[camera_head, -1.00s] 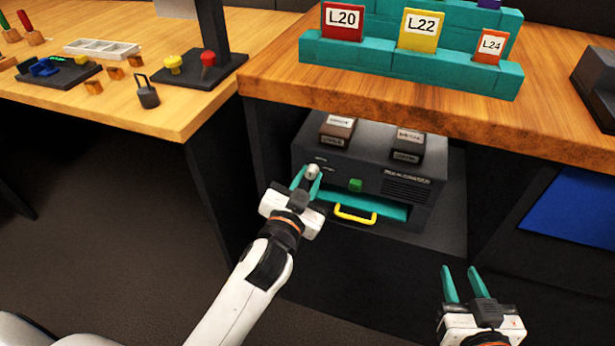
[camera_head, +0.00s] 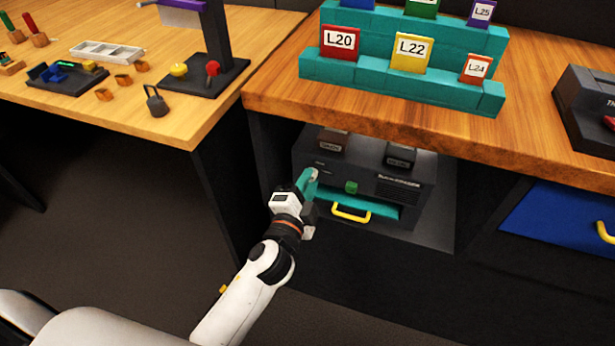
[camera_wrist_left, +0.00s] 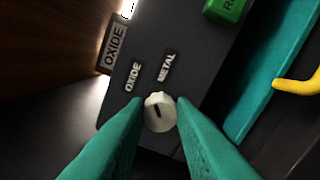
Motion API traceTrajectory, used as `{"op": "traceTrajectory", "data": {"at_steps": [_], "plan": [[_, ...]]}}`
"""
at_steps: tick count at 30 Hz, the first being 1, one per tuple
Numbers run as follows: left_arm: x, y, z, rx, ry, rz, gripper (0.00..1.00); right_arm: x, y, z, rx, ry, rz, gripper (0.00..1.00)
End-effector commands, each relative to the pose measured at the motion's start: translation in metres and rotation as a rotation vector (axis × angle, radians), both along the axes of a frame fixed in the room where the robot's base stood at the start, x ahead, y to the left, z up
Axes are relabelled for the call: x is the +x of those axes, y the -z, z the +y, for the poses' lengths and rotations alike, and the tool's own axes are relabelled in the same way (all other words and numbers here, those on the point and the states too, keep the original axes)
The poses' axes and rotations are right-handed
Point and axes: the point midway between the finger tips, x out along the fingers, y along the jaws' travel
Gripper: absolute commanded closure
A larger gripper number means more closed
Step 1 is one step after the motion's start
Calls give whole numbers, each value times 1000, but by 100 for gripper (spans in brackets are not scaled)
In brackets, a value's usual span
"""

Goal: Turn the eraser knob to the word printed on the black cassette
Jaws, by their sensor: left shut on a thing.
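The eraser knob (camera_wrist_left: 160,112) is a pale round knob with a short dark mark, on the front of the dark grey eraser (camera_head: 411,205). My left gripper (camera_head: 311,179) is shut on it; in the left wrist view the teal fingertips (camera_wrist_left: 159,106) press it from both sides. Panel labels OXIDE (camera_wrist_left: 132,76) and METAL (camera_wrist_left: 167,65) sit above the knob; I cannot tell surely which one the mark faces. The black cassette (camera_head: 400,155) stands on the eraser's top right, its label too small to read. The brown cassette (camera_head: 333,140) at top left shows OXIDE in the left wrist view. My right gripper is out of view.
A green button (camera_head: 351,187) and a teal drawer with a yellow handle (camera_head: 351,212) are beside and below the knob. The wooden desk top (camera_head: 420,125) overhangs the eraser's shelf. Teal steps (camera_head: 330,70) with labelled cards stand above.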

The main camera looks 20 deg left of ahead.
Motion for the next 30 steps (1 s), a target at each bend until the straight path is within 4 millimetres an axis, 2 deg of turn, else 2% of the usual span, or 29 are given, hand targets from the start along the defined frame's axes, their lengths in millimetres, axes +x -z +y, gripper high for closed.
{"op": "traceTrajectory", "data": {"at_steps": [1,6,15,22,30], "plan": [[0,-2,-1,44,1,-1,100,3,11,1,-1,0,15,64],[0,-1,-1,206,2,-7,100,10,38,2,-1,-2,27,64],[0,0,-1,474,2,-16,100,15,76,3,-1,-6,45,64],[0,1,-1,629,2,-21,100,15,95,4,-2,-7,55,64],[0,2,-1,731,2,-25,100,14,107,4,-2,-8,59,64]]}}
